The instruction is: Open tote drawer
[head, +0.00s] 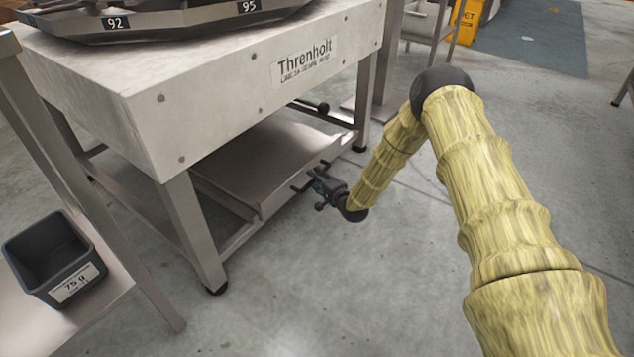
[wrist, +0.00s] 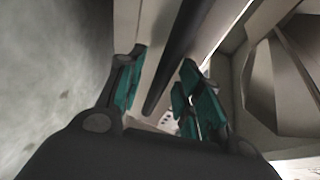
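The tote drawer (head: 270,150) is a flat grey metal tray low under the white Threnholt machine (head: 225,90). A dark handle bar (wrist: 178,50) runs diagonally between my gripper's teal-padded fingers in the wrist view. My gripper (head: 310,180) is at the drawer's front edge in the head view, and its fingers (wrist: 160,90) also show in the wrist view. The fingers stand apart on either side of the bar, with gaps visible, so the gripper is open around it. In the head view the handle is mostly hidden by the gripper.
A machine leg (head: 193,230) stands left of the drawer. A dark bin (head: 50,255) labelled 75 g sits on a bench at the lower left. The floor (head: 330,300) in front is clear.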

